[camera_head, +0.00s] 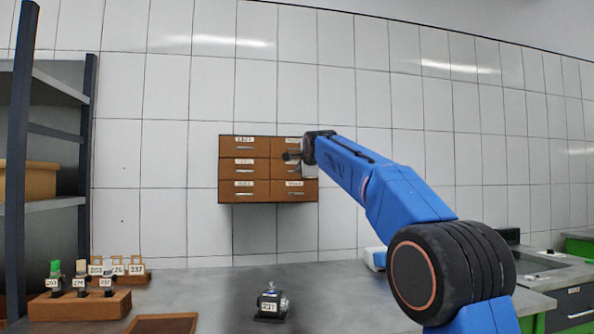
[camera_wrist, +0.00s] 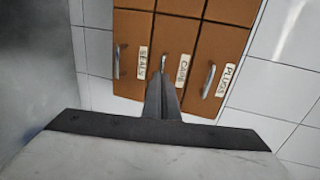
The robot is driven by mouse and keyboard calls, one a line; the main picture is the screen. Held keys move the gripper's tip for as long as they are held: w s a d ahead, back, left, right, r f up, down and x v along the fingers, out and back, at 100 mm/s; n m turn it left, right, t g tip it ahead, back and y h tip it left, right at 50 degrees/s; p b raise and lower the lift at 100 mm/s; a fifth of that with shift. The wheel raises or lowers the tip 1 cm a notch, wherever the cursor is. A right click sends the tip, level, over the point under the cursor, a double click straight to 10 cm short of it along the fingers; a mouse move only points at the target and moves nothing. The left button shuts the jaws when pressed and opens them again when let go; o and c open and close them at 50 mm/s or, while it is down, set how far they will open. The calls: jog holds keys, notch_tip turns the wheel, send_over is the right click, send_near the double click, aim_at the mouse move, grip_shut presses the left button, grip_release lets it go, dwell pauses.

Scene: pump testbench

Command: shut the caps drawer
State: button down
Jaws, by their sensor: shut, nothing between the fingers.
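The brown drawer cabinet (camera_head: 245,197) hangs on the tiled wall, with two columns of drawers. In the wrist view the cabinet appears turned sideways, and the caps drawer (camera_wrist: 178,40), labelled CAPS, lies between the SEALS and PLUGS drawers. Its front looks about level with its neighbours; I cannot tell whether a small gap is left. My gripper (camera_head: 289,156) is at the right column in the head view, partly covering it. In the wrist view its fingers (camera_wrist: 163,78) are shut and empty, with the tips at the caps handle (camera_wrist: 163,63). Contact is unclear.
The seals drawer (camera_wrist: 128,45) and plugs drawer (camera_wrist: 222,60) flank the caps drawer. Below the cabinet is a grey bench (camera_head: 215,285) with a small pump labelled 237 (camera_head: 271,304), a brown tray (camera_head: 162,324) and wooden holders (camera_head: 80,306). A dark-framed shelf (camera_head: 50,205) stands left.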

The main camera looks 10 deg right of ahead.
jog(key=v, duration=1.2)
jog(key=s+d+f+n+g, duration=0.2)
jog(key=s+f+n+g, duration=0.3)
jog(key=s+f, duration=2.2)
jog(key=s+d+f+n+g, duration=0.2)
jog(key=s+f+n+g, duration=0.3)
jog(key=s+f+n, duration=0.7)
jog(key=s+f, duration=1.5)
jog(key=f, duration=0.2)
jog(key=shift+s+d+n+g, duration=0.3)
jog(key=shift+s+d+n, duration=0.05)
jog(key=shift+n, duration=0.05)
jog(key=shift+f, duration=0.15)
